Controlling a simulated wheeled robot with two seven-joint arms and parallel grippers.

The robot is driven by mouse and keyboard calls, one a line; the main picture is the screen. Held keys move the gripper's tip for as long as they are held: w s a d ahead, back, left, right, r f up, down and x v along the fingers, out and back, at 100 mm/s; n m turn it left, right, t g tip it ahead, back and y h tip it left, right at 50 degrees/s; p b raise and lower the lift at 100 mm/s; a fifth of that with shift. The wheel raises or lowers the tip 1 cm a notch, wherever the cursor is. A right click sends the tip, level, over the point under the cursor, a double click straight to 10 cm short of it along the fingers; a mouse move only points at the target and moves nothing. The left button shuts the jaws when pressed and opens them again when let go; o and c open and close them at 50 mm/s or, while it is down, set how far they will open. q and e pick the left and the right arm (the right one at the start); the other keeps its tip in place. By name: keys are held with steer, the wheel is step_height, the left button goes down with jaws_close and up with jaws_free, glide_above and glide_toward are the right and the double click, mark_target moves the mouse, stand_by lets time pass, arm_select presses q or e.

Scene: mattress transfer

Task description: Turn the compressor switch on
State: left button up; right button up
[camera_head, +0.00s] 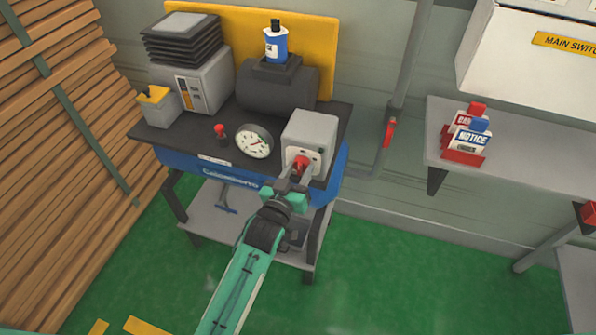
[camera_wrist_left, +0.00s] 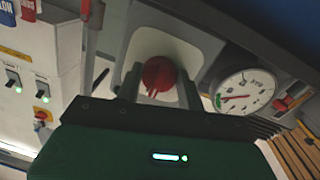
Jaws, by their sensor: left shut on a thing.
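The compressor (camera_head: 222,165) is a blue unit with a dark top on a grey stand. A grey switch box (camera_head: 311,128) sits at its right end, with a red rotary knob (camera_head: 301,162) on its front face. In the left wrist view the red knob (camera_wrist_left: 158,74) lies between the two fingers. My left gripper (camera_head: 297,172) is at the box's front, shut on the red knob. The left wrist view shows the gripper (camera_wrist_left: 157,85) with the grey box behind it. My right gripper is not in view.
A round gauge (camera_head: 254,141) stands left of the switch box. Stacked wooden planks (camera_head: 60,150) fill the left side. A grey shelf (camera_head: 520,165) with red and white tags (camera_head: 466,138) is at the right. Green floor (camera_head: 400,285) is open at the front right.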

arm_select(q)
steer(key=shift+r+m+p, duration=0.15)
steer(key=shift+m+p, duration=0.4)
steer(key=shift+m, duration=0.55)
steer(key=m+p, duration=0.2)
steer(key=shift+m, duration=0.3)
steer(key=m+y+p, duration=0.1)
steer(key=m+p, duration=0.1)
steer(key=m, duration=0.4)
steer(key=shift+a, duration=0.1)
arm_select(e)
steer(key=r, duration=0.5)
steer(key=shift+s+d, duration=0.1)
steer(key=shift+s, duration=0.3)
arm_select(q)
steer(key=shift+m, duration=0.4)
steer(key=o, duration=1)
steer(key=shift+c, duration=0.2)
